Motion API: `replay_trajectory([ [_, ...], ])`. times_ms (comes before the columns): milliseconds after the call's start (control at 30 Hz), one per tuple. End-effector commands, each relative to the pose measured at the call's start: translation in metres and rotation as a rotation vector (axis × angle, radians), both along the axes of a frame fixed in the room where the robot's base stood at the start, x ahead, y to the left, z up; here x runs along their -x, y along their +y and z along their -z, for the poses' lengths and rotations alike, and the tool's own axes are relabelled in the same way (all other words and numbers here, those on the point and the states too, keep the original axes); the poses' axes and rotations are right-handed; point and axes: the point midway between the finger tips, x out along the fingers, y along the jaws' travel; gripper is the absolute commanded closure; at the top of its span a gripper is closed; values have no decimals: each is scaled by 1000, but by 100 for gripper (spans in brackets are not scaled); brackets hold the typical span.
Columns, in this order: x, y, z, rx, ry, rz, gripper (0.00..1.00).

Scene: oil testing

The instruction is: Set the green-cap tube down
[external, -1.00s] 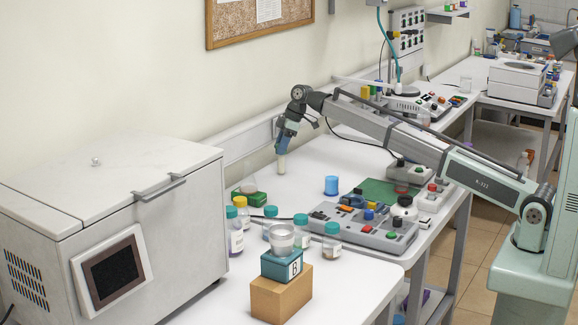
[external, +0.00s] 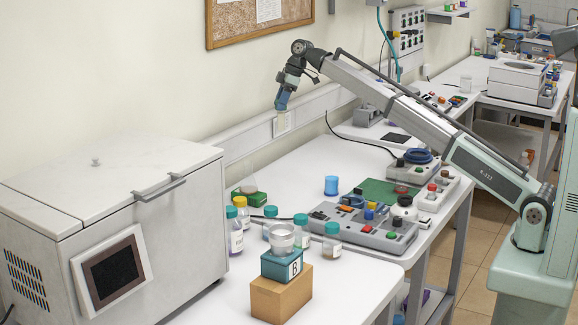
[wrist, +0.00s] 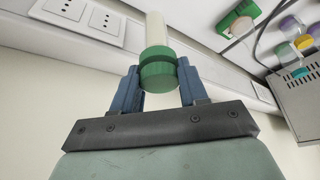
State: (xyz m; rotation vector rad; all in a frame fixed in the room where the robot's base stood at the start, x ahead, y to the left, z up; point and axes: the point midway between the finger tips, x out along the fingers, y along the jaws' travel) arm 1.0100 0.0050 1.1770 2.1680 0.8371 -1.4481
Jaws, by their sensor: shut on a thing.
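My gripper (external: 282,99) is raised well above the back of the white table, near the wall. In the wrist view my gripper's blue fingers (wrist: 160,88) are shut on the green-cap tube (wrist: 157,68), holding it by the green cap. The tube's pale body (wrist: 155,30) points away from the fingers, and in the external view it hangs below them as a small pale shape (external: 282,122). The tube touches nothing but the fingers. What lies in it is too small to tell.
A green holder with a flask (external: 248,194) and several capped bottles (external: 236,234) stand beside the large white machine (external: 110,230). A blue cup (external: 331,185) and a control box (external: 365,232) stand on the table (external: 300,168). The table's back middle is clear. A wall trunking runs behind it.

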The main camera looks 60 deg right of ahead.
Motion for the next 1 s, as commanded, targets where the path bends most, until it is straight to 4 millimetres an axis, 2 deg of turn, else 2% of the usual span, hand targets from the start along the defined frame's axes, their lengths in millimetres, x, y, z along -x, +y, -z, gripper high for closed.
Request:
replay_trajectory([
  [300,1,4,-21,-1,-1,-3,100],
  [367,6,6,-28,-1,-2,-6,100],
  [467,30,10,-34,0,0,-10,100],
  [567,67,14,-34,-1,-2,-13,100],
  [767,153,17,-21,0,-1,-6,100],
  [1000,245,14,6,-1,0,56,100],
])
